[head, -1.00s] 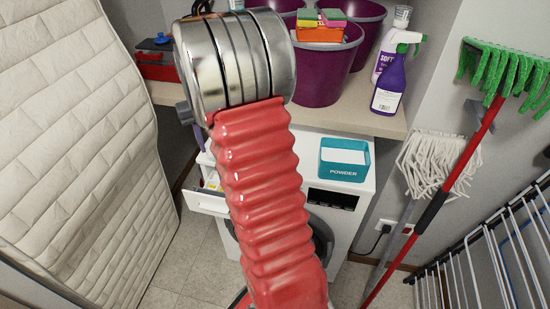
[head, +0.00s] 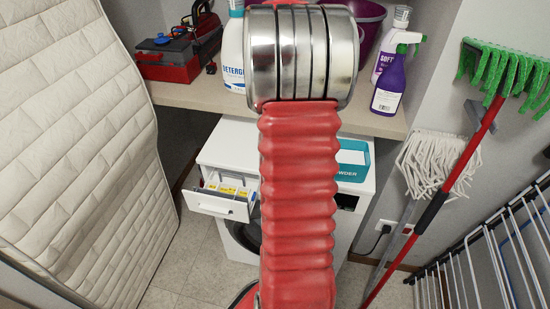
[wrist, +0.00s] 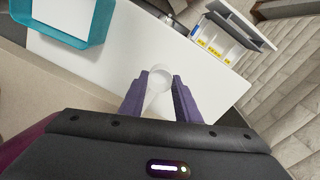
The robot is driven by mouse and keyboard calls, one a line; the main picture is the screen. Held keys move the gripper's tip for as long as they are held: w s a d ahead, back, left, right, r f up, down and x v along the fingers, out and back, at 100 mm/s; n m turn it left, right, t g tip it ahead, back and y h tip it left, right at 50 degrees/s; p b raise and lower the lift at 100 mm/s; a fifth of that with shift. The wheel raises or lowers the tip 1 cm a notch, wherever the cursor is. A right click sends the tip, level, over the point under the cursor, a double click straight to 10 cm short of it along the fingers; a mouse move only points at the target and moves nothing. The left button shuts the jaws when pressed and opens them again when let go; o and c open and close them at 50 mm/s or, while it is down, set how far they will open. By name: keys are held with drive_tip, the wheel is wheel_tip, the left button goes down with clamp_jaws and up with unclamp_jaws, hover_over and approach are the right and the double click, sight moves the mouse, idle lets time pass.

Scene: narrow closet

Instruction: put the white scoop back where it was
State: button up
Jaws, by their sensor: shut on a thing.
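The white scoop (wrist: 159,98) is between the purple fingers of my gripper (wrist: 161,78) in the wrist view. My gripper is shut on it, over the white top of the washing machine (wrist: 130,55); I cannot tell how high. The teal powder box (wrist: 98,22) is at the upper left of the wrist view, apart from the gripper. In the head view the box (head: 352,158) is partly behind my arm. My gripper and the scoop are hidden there.
The detergent drawer (head: 217,206) is pulled out at the machine's front left; its compartments also show in the wrist view (wrist: 222,42). A detergent bottle (head: 233,55), a red toolbox (head: 165,62) and spray bottles (head: 388,85) stand on the shelf (head: 205,95). Mops lean at the right.

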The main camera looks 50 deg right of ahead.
drive_tip(key=shift+f, duration=2.5)
drive_tip(key=shift+f, duration=0.1)
drive_tip(key=shift+f, duration=2.45)
drive_tip(key=o, duration=1)
wheel_tip(320, 180, up, 12)
drive_tip(key=shift+a+r, duration=0.1)
